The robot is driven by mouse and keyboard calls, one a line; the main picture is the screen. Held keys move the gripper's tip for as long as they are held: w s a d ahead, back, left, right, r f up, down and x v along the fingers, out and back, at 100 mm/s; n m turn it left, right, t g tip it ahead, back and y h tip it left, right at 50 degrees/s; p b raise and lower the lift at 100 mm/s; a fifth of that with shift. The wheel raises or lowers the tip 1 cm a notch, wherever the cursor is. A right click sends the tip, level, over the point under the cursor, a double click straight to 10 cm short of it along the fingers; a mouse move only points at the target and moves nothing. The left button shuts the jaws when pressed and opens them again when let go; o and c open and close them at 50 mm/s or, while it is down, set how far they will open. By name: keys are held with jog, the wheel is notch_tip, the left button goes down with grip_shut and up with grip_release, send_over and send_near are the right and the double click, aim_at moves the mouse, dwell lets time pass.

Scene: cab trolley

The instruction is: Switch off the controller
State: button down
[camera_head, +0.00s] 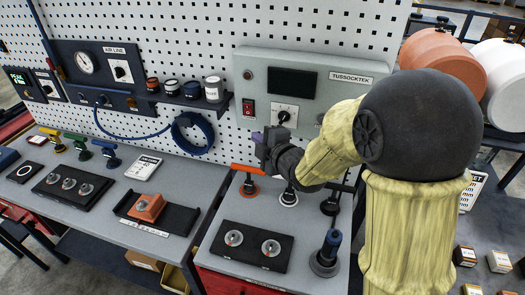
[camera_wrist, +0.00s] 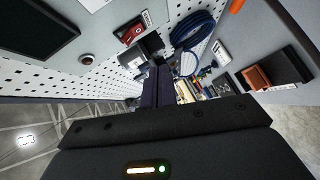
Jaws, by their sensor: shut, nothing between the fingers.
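The controller (camera_head: 310,85) is a grey box labelled TUSSOCKTEK on the pegboard. It has a dark, blank display (camera_head: 291,81), a red rocker switch (camera_head: 248,107) at its lower left and a black knob (camera_head: 284,117) on a white dial. In the wrist view, the red switch (camera_wrist: 133,31) shows above the fingers, and the display (camera_wrist: 35,25) is at upper left. My gripper (camera_head: 259,138) is shut and empty, just below the controller's lower edge. Its fingers (camera_wrist: 160,84) appear apart from the switch. I cannot tell which way the rocker is pressed.
A blue coiled hose (camera_head: 193,134) hangs left of the controller, below a shelf of small jars (camera_head: 192,89). Tools stand below my gripper, including one with an orange handle (camera_head: 248,180). A dark tray with two round parts (camera_head: 252,244) lies on the worktop.

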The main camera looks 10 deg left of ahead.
jog(key=shift+s+d, duration=0.75)
jog(key=shift+d, duration=0.2)
jog(key=s+d+f+m+g+h, duration=0.1)
jog(key=d+f+m+h, duration=0.15)
jog(key=d+m, duration=0.2)
jog(key=s+d+f+m+h, duration=0.1)
jog(key=d+f+m+h, duration=0.15)
jog(key=d, duration=0.25)
jog(key=s+d+f+m+g+h, duration=0.2)
jog(key=s+d+f+m+g, duration=0.1)
jog(key=s+d+m, duration=0.3)
jog(key=s+d+f+m+g+h, duration=0.2)
jog(key=s+d+f+m+g, duration=0.2)
jog(key=s+m, duration=0.5)
jog(key=s+d+g, duration=0.1)
jog(key=d, duration=0.1)
jog(key=shift+d+m, duration=0.4)
jog(key=shift+s, duration=0.1)
